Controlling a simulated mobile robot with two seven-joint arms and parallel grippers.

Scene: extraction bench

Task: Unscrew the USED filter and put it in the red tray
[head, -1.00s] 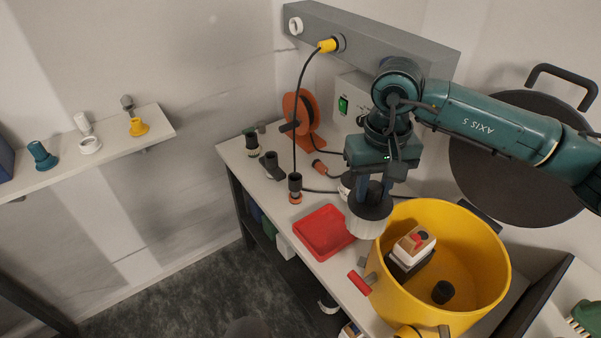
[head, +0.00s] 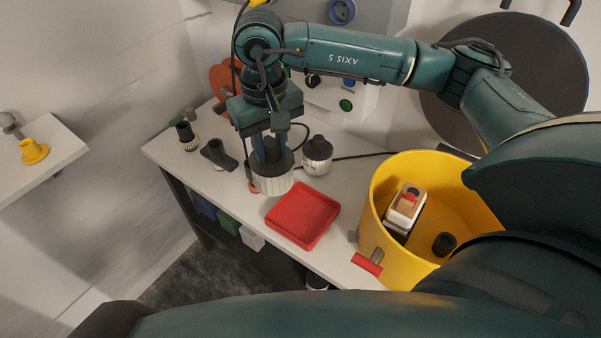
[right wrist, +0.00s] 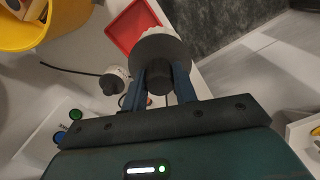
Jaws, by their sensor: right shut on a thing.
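My right gripper (head: 271,150) is shut on the black top of a filter (head: 273,182) with a pale, pleated body. In the right wrist view the gripper (right wrist: 158,85) holds the filter by its knob, and the filter's dark top disc (right wrist: 160,49) faces the camera. No label on it can be read. The red tray (head: 302,215) lies empty on the bench, just right of and nearer than the held filter. It also shows in the right wrist view (right wrist: 128,26), partly behind the filter. My left gripper is not in view.
A silver-white canister (head: 317,158) with a black knob stands right of the filter. A dark angled fitting (head: 218,155) and a small ribbed part (head: 187,137) stand left. A yellow tub (head: 385,228) with items inside stands right of the tray. An orange reel (head: 226,78) is behind.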

